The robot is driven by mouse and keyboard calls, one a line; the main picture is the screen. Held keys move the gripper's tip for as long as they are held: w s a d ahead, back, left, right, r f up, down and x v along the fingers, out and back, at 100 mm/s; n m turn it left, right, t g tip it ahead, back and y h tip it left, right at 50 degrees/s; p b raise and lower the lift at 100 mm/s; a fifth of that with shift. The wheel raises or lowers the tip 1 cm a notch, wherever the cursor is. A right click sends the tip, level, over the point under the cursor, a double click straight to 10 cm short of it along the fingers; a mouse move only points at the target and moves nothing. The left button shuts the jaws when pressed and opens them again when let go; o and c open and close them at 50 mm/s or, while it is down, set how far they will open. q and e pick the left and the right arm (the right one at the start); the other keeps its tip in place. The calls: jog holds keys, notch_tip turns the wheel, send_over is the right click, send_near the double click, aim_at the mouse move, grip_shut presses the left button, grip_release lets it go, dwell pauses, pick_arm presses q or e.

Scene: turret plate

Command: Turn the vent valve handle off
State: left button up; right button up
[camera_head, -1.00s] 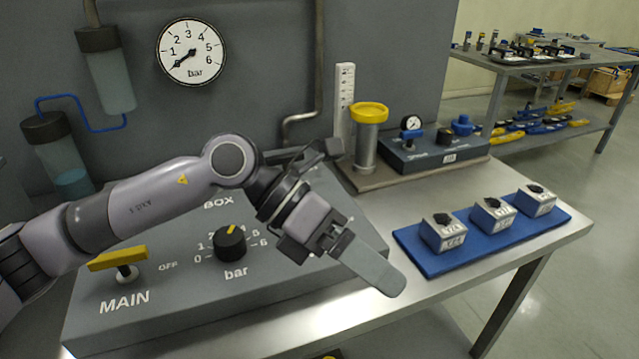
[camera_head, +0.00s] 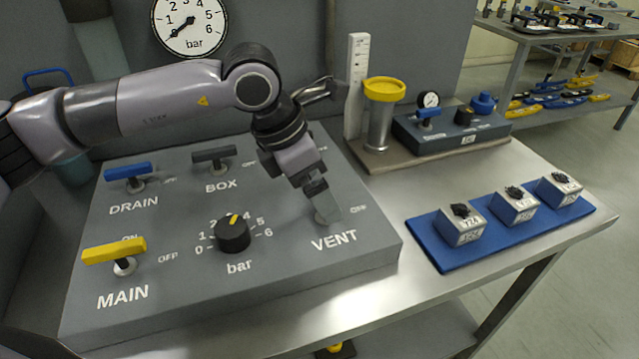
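The vent valve sits above the VENT label at the right end of the sloped grey panel (camera_head: 180,293). Only part of its pale base (camera_head: 326,218) shows. Its handle is hidden behind my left gripper (camera_head: 322,205), which points down right over the valve. The gripper's fingers are seen nearly in line, so I cannot tell whether they are open or shut on the handle. An OFF mark (camera_head: 358,210) shows to the right of the valve. My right gripper is out of view.
The panel also bears a blue DRAIN handle (camera_head: 127,171), a grey BOX handle (camera_head: 214,155), a yellow MAIN handle (camera_head: 114,250) and a black bar knob (camera_head: 233,236). A blue tray (camera_head: 427,245) with three blocks lies right of the panel. A yellow-topped cylinder (camera_head: 381,115) stands behind.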

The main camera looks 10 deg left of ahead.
pick_arm(q)
jog(key=shift+w+d+f, duration=0.2)
jog(key=shift+d+f, duration=0.05)
jog(key=shift+f, duration=0.4)
jog(key=c, duration=0.8)
jog(key=shift+o, duration=0.2)
